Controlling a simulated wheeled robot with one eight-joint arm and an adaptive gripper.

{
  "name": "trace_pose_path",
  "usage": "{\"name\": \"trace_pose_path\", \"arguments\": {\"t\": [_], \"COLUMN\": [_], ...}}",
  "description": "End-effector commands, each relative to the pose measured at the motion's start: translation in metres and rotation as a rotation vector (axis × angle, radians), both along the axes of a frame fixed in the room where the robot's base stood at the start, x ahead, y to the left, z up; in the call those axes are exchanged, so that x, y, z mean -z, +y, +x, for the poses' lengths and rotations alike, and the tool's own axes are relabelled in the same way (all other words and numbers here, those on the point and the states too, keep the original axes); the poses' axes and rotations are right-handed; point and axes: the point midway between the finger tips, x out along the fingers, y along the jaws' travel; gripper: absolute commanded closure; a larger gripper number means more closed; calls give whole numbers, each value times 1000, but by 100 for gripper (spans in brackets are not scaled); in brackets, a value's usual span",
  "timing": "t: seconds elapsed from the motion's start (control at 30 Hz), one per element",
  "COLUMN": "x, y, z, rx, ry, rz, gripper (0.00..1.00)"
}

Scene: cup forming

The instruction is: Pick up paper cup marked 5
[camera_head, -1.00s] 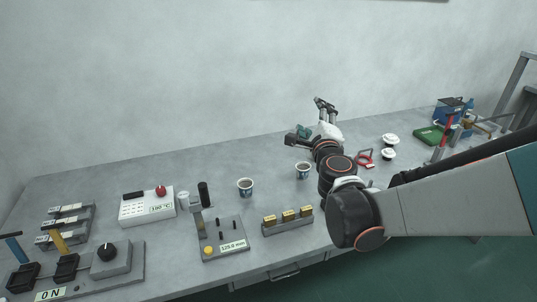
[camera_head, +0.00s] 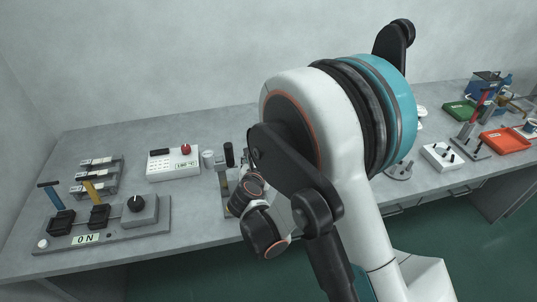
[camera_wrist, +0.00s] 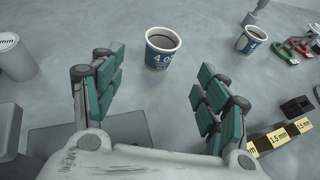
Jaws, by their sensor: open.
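In the wrist view, a paper cup (camera_wrist: 162,50) with a white rim and blue band stands upright on the grey bench, just beyond and between my finger pads. The print on its band looks like "4 oz"; I cannot make out a 5. A second, similar cup (camera_wrist: 252,40) stands further right, with a mark that looks like a 4. My gripper (camera_wrist: 160,68) is open, its green-padded fingers spread on either side, with nothing between them. In the head view my arm hides both cups and the gripper's fingers.
A white cylinder (camera_wrist: 14,55) stands left in the wrist view, and yellow labelled blocks (camera_wrist: 285,135) lie right, below a red clamp (camera_wrist: 298,48). In the head view a white control box (camera_head: 173,163) and switch panel (camera_head: 105,225) stand left; an orange tray (camera_head: 505,141) lies right.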

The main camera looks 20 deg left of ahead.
Motion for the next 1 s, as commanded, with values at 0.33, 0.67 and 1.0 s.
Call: {"name": "trace_pose_path", "arguments": {"t": [0.33,0.67,1.0], "x": [19,33,35], "y": [7,10,12], "z": [43,78,91], "rx": [-1,0,-1], "ry": [-1,-1,-2], "rz": [0,-1,-2], "gripper": [32,32,32]}}
